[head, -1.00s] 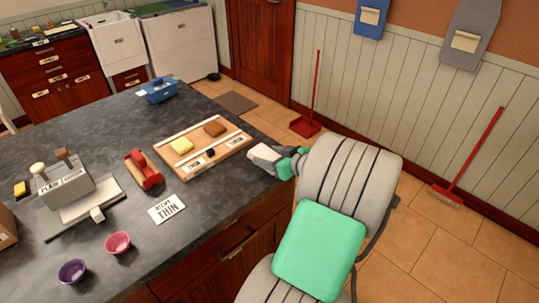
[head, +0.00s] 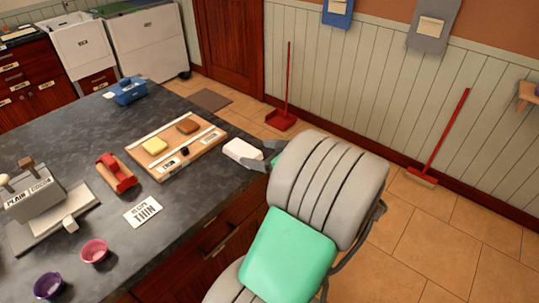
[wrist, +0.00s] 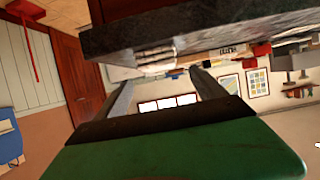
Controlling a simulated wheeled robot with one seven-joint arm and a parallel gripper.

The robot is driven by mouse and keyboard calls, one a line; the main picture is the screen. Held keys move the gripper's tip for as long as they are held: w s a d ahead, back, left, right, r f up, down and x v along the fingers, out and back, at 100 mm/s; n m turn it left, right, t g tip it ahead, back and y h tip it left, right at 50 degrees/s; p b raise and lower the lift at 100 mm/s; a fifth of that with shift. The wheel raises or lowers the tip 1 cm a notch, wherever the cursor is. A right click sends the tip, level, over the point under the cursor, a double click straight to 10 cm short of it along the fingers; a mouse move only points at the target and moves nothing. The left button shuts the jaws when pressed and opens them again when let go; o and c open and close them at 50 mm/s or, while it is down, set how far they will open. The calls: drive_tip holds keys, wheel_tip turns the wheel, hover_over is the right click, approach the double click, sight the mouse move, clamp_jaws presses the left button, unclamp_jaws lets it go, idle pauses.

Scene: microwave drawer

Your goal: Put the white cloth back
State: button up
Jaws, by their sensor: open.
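The white cloth (head: 242,150) is a small pale block-like shape at the right edge of the dark countertop in the head view. In the wrist view it shows as a whitish strip (wrist: 156,60) along the counter edge, just beyond and between the fingertips. My gripper (head: 260,157) is open, with its grey fingers close to the cloth's right side. The wrist view shows the two fingers (wrist: 160,78) spread apart with a clear gap between them. I cannot tell whether either finger touches the cloth.
A wooden board (head: 196,148) with yellow and brown blocks lies left of the cloth. A card reading "thin" (head: 143,212), a red tool (head: 117,173), a blue caddy (head: 128,91) and two bowls share the dark countertop (head: 90,135). A red dustpan (head: 281,120) stands on the floor behind.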

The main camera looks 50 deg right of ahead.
drive_tip(key=v, duration=0.5)
